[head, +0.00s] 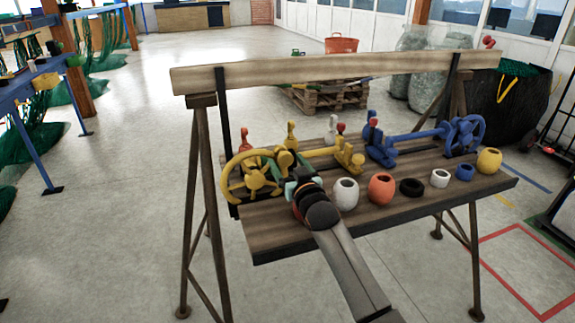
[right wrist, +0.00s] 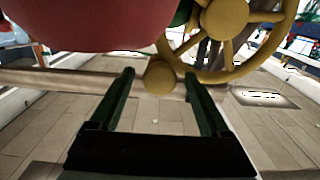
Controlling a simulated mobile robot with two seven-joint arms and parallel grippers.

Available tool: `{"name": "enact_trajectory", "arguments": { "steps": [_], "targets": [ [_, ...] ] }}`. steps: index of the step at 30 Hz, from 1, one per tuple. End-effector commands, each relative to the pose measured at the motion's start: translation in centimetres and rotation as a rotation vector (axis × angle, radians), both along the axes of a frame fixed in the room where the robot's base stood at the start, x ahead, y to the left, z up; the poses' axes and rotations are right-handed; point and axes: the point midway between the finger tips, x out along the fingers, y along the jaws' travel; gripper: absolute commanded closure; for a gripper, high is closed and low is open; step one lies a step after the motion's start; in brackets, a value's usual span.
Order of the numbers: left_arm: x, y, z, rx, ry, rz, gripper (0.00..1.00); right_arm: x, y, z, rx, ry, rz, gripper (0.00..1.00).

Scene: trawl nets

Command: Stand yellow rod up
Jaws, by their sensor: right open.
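A yellow shaft (head: 325,151) lies level on the table, with a yellow spoked wheel (head: 238,180) at its left end and a yellow bracket (head: 350,158) at its right. A short yellow upright with a round top (head: 291,134) stands behind it. I cannot tell which piece is the yellow rod. My right gripper (head: 296,183) is beside the wheel, partly hidden by its own wrist. In the right wrist view, its open fingers (right wrist: 160,76) have a yellow ball knob (right wrist: 159,78) between their tips; contact is unclear. The yellow wheel (right wrist: 228,18) is above right. My left gripper is out of view.
A blue shaft with a wheel (head: 465,135) lies to the right. Several small pots, including a white one (head: 345,193) and an orange one (head: 381,188), line the front of the wooden table (head: 280,229). A wooden beam (head: 335,69) spans the back. A red rounded shape (right wrist: 85,22) fills the wrist view's upper left.

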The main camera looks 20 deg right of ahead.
Motion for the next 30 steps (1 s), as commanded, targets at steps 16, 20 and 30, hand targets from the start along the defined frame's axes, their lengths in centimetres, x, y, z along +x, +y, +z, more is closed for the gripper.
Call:
{"name": "enact_trajectory", "arguments": {
  "steps": [16, 20, 30],
  "targets": [
    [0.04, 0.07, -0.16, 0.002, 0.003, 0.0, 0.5, 0.08, 0.02, -0.04, 0.0, 0.001, 0.0, 0.49],
    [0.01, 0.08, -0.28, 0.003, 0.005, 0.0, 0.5, 0.08, 0.02, -0.05, 0.0, 0.001, 0.0, 0.64],
    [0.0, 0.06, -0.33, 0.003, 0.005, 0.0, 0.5, 0.07, 0.03, -0.07, 0.0, 0.001, 0.0, 1.0]
  ]
}}
